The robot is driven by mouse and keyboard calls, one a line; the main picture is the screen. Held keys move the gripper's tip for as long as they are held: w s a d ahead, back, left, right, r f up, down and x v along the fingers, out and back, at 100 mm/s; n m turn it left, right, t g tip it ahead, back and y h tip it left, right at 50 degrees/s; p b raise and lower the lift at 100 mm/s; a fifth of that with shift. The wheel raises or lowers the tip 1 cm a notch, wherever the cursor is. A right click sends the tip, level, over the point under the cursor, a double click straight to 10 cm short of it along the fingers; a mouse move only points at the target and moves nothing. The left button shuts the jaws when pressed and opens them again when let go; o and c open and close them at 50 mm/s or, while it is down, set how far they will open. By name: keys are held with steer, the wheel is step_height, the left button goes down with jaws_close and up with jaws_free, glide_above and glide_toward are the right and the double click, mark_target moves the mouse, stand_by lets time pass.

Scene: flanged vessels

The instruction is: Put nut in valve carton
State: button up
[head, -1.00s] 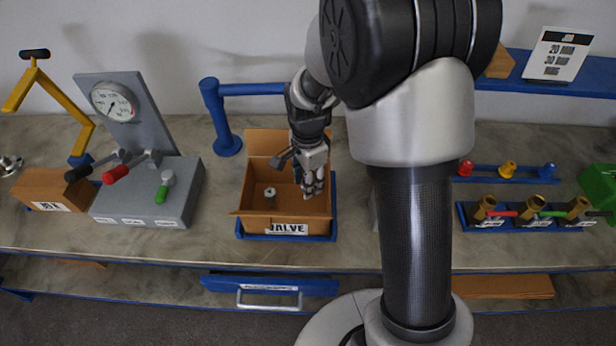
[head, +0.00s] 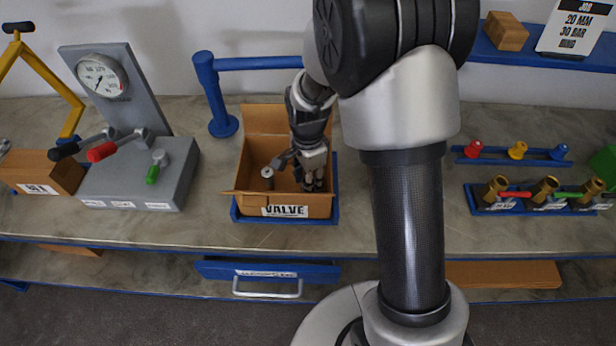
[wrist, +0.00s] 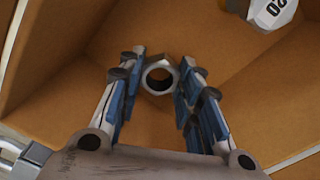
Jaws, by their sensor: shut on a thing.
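The valve carton (head: 322,206) is an open brown cardboard box with a "VALVE" label, standing on the workbench in the head view. Its brown inside walls (wrist: 60,65) fill the wrist view. My gripper (head: 313,185) reaches down into the right part of the carton. In the wrist view my gripper (wrist: 160,92) is shut on the nut (wrist: 160,64), a grey metal ring with a hexagonal outside. The nut is at the fingertips, above or at the carton floor; I cannot tell which. The nut is hidden in the head view.
A grey fitting (head: 267,173) stands in the carton's left part; its marked head (wrist: 270,12) shows top right in the wrist view. A blue post (head: 217,95) with a rail is behind. A gauge stand (head: 140,185) is left, valves (head: 541,193) are right.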

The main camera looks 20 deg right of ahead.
steer(key=shift+f+b, duration=0.4)
steer(key=shift+f, duration=0.25)
stand_by(0.4)
steer(key=o, duration=1.2)
step_height(320, 180, up, 12)
steer(key=s+r+n+t, duration=0.1)
steer(key=s+r+n, duration=0.3)
steer(key=s, duration=0.3)
steer(key=s+r+n+t, duration=0.2)
steer(key=s+r+n, duration=0.1)
steer(key=s+n, duration=0.3)
steer(key=s+r+n+t, duration=0.1)
steer(key=s+r+n, duration=0.3)
steer(key=s, duration=0.4)
steer(key=shift+s+d+r+n+t, duration=0.2)
steer(key=shift+r+n+t, duration=0.15)
steer(key=shift+n, duration=0.45)
